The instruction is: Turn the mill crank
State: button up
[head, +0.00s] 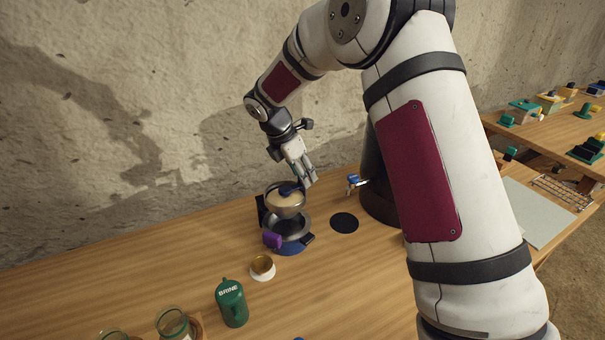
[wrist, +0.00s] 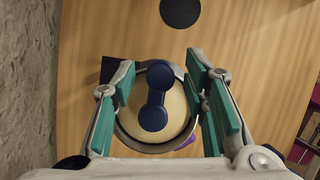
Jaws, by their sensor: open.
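The mill (head: 287,222) stands on the wooden table near the wall, with a round metal hopper (head: 286,204) full of pale material. Its dark blue crank (head: 287,189) lies across the top; in the wrist view the crank (wrist: 155,97) is a short bar with a round knob at each end. My gripper (head: 304,176) is just above the hopper, pointing down. In the wrist view my gripper (wrist: 159,65) is open, its green-padded fingers on either side of the crank with visible gaps. Whether the fingers are at knob height I cannot tell.
A purple part (head: 272,240) sits at the mill's front. A white cup (head: 262,268), a green BRINE container (head: 232,303) and glass jars (head: 173,323) stand in front. A black disc (head: 344,222) and a blue-handled fitting (head: 353,181) are to the right.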

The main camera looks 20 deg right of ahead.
jog(key=shift+d+f, duration=0.15)
jog(key=shift+f, duration=0.3)
grip_shut()
